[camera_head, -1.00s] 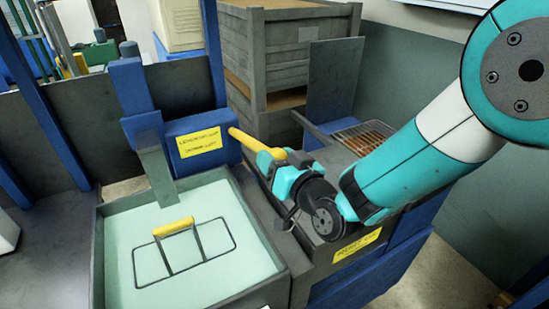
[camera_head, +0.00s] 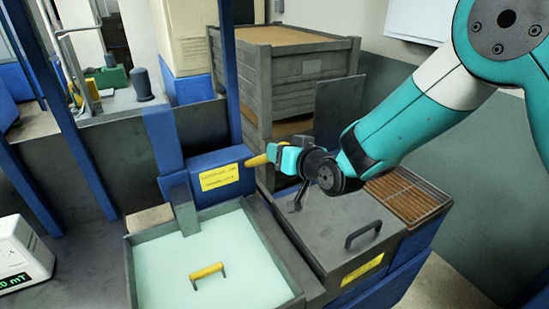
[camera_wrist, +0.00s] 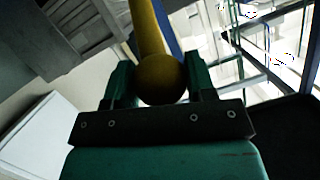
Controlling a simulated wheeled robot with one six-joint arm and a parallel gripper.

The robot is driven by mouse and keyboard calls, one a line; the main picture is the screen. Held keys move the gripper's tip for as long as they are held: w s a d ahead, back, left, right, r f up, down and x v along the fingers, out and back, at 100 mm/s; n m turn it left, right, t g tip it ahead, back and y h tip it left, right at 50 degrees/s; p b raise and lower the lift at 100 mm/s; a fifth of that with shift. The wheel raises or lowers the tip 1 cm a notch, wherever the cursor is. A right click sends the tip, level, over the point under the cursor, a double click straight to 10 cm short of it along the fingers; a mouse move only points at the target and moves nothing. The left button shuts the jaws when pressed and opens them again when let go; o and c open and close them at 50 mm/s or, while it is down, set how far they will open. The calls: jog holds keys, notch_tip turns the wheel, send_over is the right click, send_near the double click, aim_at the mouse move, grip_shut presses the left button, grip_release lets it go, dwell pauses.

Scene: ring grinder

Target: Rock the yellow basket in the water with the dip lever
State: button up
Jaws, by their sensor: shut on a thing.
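The yellow dip lever (camera_head: 256,161) sticks out from the blue block behind the tank, its free end toward the right. My gripper (camera_head: 283,152) is shut on that end. In the wrist view the lever's rounded yellow end (camera_wrist: 161,78) sits between the two fingers of my gripper (camera_wrist: 160,88). The yellow handle (camera_head: 207,270) of the basket shows above the pale green water (camera_head: 225,240) in the tank (camera_head: 131,275). The basket's wire frame below the handle is hidden under the water.
To the right of the tank is a dark lidded box (camera_head: 335,235) with a black handle (camera_head: 363,234). A brown grate (camera_head: 408,193) lies behind it. A white meter (camera_head: 22,255) stands at the left. Wooden crates (camera_head: 305,75) stand behind.

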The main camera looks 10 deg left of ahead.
jog(key=shift+w+a+r, duration=0.1)
jog(key=shift+w+r, duration=0.05)
jog(key=shift+r, duration=0.35)
jog(key=o, duration=1)
jog(key=shift+o, duration=1.2)
jog(key=shift+f, duration=0.2)
jog(key=shift+s, duration=0.2)
jog(key=b+v, duration=0.7)
jog(key=v, duration=1)
jog(key=shift+d, duration=0.2)
